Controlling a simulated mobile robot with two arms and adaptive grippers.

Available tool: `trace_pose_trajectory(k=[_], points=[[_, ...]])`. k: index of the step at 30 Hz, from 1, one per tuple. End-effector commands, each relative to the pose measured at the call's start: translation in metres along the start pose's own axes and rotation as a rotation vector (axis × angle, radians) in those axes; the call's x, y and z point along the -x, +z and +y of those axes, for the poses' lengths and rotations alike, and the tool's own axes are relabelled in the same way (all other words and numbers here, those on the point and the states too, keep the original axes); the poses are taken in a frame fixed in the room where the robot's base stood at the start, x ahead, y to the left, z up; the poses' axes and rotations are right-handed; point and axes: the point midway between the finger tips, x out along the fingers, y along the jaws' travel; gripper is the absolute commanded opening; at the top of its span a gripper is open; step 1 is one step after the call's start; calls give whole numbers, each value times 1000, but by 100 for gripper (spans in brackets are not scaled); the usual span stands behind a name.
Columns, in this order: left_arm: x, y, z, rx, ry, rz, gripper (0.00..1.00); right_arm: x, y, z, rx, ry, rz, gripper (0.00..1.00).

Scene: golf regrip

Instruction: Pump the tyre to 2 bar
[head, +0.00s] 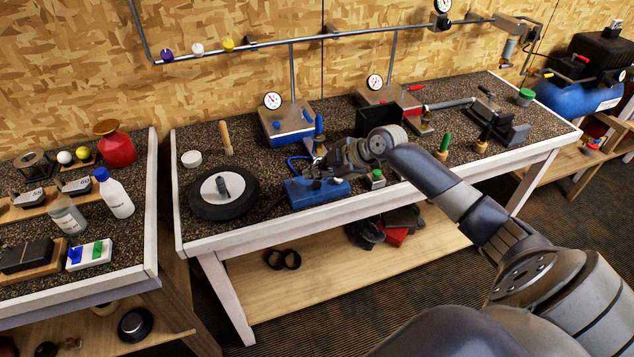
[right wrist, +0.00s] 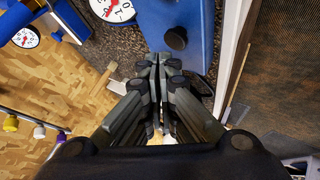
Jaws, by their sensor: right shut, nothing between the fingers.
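The black tyre (head: 233,207) with its pale hub lies flat at the left front of the bench in the head view. Just right of it is a blue box (head: 330,193) with black knobs. A blue hose (head: 297,161) curves behind the box. My right gripper (head: 318,164) is above the box, its fingers shut and empty. In the right wrist view the shut fingers (right wrist: 160,68) are beside the blue box (right wrist: 196,14) and its black knob (right wrist: 176,38). A dial gauge (right wrist: 113,8) is partly cut off by the top edge. My left gripper is not in view.
A gauge stand (head: 273,101) with a blue base is behind the box. A wooden-handled tool (head: 226,138) and a white puck (head: 191,158) are behind the tyre. A green button box (head: 376,178) is to the right. A blue compressor (head: 568,97) is at far right.

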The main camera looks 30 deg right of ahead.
Motion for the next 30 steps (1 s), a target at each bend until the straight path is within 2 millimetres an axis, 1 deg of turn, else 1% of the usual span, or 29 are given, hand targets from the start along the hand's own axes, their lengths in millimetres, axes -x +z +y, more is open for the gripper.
trace_pose_trajectory(k=[5, 18, 30], points=[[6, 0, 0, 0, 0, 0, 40, 6, -4, 4, 1, 1, 0, 0], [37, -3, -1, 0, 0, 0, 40, 35, -25, 26, 0, 1, -1, 0], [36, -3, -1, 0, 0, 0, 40, 35, -25, 26, 0, 1, 0, 0]])
